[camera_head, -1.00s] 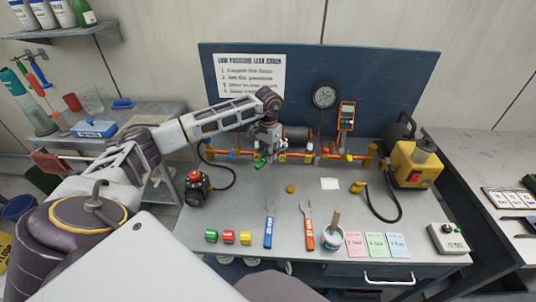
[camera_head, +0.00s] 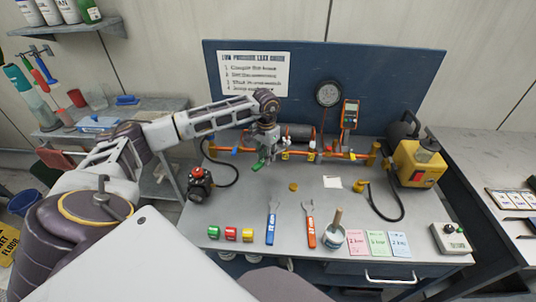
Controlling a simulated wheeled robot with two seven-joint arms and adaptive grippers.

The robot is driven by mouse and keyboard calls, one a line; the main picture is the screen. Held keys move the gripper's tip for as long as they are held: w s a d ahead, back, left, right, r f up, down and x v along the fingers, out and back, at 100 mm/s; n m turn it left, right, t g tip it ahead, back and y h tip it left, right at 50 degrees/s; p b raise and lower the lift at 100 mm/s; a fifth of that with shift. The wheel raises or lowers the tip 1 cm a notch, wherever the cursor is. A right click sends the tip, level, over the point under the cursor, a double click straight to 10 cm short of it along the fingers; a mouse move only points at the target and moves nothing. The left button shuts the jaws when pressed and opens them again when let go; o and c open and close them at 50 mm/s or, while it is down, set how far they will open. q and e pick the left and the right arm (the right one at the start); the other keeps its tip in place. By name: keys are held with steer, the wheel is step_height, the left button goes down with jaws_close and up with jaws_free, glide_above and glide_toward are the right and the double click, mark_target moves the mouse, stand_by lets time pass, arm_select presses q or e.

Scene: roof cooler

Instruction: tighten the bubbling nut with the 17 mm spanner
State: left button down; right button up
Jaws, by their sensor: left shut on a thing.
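A blue-handled spanner (camera_head: 272,224) and an orange-handled spanner (camera_head: 310,225) lie side by side on the bench front. Their size marks are too small to read. An orange pipe run (camera_head: 339,155) with coloured valves and fittings crosses the bench back. I cannot make out bubbles or tell which nut is bubbling. My right gripper is not in view.
A black device with a red top (camera_head: 199,184) stands at the bench's left. A white pot with a brush (camera_head: 334,237), coloured cards (camera_head: 378,244) and red, yellow and green rolls (camera_head: 231,234) line the front. A yellow pump (camera_head: 417,166) stands at right. The middle is mostly clear.

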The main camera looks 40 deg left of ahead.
mark_target(261, 162)
arm_select(q)
steer(key=shift+s+a, duration=0.15)
steer(key=shift+s, duration=1.4)
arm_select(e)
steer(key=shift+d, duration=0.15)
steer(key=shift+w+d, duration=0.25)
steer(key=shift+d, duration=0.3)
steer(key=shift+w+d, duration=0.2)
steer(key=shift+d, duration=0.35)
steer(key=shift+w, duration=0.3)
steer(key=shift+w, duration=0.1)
